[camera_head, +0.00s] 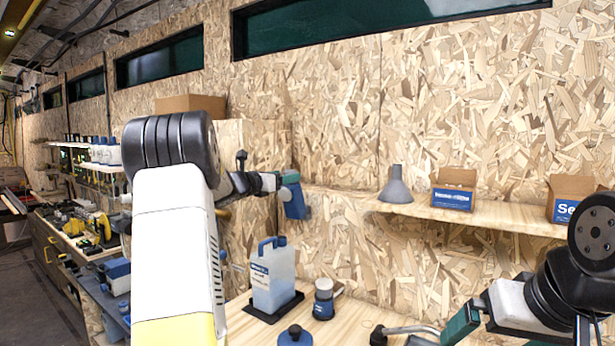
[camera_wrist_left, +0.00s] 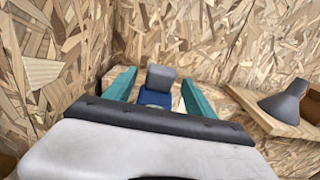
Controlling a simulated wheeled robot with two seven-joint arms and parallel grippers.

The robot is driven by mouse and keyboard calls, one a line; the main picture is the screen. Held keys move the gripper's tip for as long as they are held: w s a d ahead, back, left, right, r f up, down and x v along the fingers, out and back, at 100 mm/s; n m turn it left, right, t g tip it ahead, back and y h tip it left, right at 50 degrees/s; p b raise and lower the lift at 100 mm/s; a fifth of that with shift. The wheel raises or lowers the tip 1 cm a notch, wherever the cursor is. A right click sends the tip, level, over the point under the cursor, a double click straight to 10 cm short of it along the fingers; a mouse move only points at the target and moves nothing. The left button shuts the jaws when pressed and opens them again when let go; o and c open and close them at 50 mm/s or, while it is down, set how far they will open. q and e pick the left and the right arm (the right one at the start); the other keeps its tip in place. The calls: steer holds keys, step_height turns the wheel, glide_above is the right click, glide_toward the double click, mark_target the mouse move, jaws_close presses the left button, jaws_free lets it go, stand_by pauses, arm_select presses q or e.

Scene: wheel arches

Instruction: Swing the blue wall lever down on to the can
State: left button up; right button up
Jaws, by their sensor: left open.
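The blue wall lever (camera_head: 297,207), with a grey block at its end, is at the wall above the bench. My left gripper (camera_head: 284,180) is right by it and partly overlaps it. In the left wrist view, the open teal fingers (camera_wrist_left: 158,92) stand either side of the lever's grey and blue end (camera_wrist_left: 160,78), with gaps showing. A translucent jug with a blue handle (camera_head: 273,278) stands on a black tray on the bench, below the lever. A small dark and blue can-like container (camera_head: 323,300) stands beside it. My right gripper (camera_head: 462,325) is low at right; its fingertips are unclear.
A wooden shelf (camera_head: 500,214) runs along the wall at right, holding a grey funnel (camera_head: 396,185) and cardboard boxes (camera_head: 453,196). A blue-topped item (camera_head: 295,336) and a bent metal rod (camera_head: 410,329) lie at the bench's front. Chipboard walls close in behind the lever.

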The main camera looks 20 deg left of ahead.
arm_select(q)
steer(key=shift+x, duration=1.8)
jaws_close()
